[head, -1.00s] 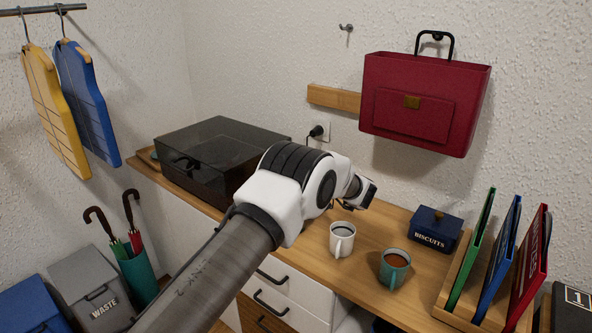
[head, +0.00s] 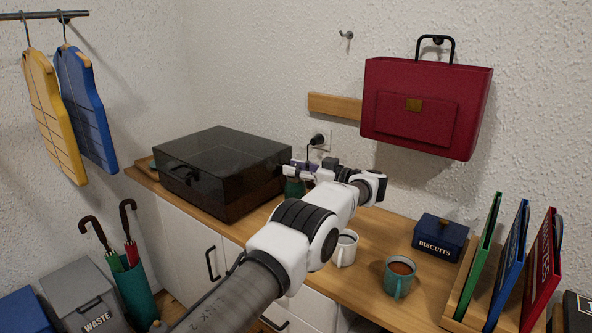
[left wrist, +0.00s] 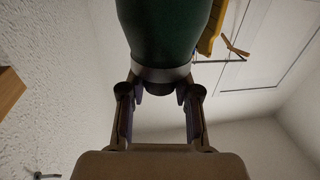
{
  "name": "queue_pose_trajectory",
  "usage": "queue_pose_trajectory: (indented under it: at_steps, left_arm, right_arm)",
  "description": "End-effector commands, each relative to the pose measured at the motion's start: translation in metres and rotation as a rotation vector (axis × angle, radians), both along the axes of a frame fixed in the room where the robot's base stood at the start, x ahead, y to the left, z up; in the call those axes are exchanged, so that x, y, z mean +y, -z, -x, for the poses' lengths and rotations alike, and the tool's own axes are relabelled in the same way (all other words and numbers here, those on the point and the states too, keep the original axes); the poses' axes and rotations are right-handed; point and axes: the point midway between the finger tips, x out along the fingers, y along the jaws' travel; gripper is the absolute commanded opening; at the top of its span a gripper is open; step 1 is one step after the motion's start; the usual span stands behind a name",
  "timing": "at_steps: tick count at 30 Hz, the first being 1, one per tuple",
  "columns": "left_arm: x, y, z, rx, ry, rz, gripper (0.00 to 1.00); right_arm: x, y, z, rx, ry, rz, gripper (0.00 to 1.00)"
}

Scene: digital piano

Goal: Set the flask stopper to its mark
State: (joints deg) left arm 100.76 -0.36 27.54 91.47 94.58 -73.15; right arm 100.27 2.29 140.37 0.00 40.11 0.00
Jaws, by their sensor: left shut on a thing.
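A dark green flask (head: 294,187) stands on the desk beside the front right of the black smoked box, partly hidden by my gripper. In the left wrist view the flask (left wrist: 163,30) fills the top middle, with a grey collar (left wrist: 160,73) around its end. My left gripper (head: 300,171) reaches over from the right at the flask's top. In the left wrist view its fingers (left wrist: 160,94) are closed around the dark stopper (left wrist: 182,85) by the collar. I cannot make out the mark. My right gripper is not in view.
The smoked box (head: 225,165) stands close on the left. A white mug (head: 345,250), a teal mug (head: 399,278) and a biscuit tin (head: 440,236) stand to the right. A plug and cable (head: 317,140) are on the wall behind the gripper. A red bag (head: 425,105) hangs above.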

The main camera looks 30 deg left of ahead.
Motion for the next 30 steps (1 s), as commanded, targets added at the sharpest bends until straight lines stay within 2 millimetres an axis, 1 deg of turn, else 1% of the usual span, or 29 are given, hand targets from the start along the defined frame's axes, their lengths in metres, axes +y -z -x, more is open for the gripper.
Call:
queue_pose_trajectory:
  at_steps: [3, 4, 6, 14, 17, 20, 27, 30]
  left_arm:
    - [0.0, 0.002, 0.0, 0.003, 0.0, 0.001, 0.0]
    - [0.0, 0.002, 0.0, 0.003, 0.0, 0.001, 0.35]
    - [0.0, 0.002, 0.0, 0.003, 0.0, 0.001, 0.58]
    - [0.0, 0.0, 0.0, 0.001, 0.001, 0.0, 0.58]
    - [0.0, -0.004, 0.0, -0.001, 0.001, 0.0, 0.58]
    - [0.0, -0.018, 0.0, -0.001, 0.001, 0.0, 0.58]
    - [0.0, -0.073, 0.0, -0.003, 0.0, 0.001, 0.58]
    - [0.001, -0.089, 0.0, -0.001, 0.0, 0.0, 0.58]
  right_arm:
    - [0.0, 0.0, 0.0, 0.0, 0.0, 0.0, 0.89]
    - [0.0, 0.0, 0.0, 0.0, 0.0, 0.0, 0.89]
    - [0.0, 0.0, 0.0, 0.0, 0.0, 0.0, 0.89]
    - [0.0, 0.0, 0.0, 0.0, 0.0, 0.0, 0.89]
    - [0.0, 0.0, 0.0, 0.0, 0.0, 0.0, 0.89]
    - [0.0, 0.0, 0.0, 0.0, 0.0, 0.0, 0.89]
    - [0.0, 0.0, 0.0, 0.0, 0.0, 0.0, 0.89]
    - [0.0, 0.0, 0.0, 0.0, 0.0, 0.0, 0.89]
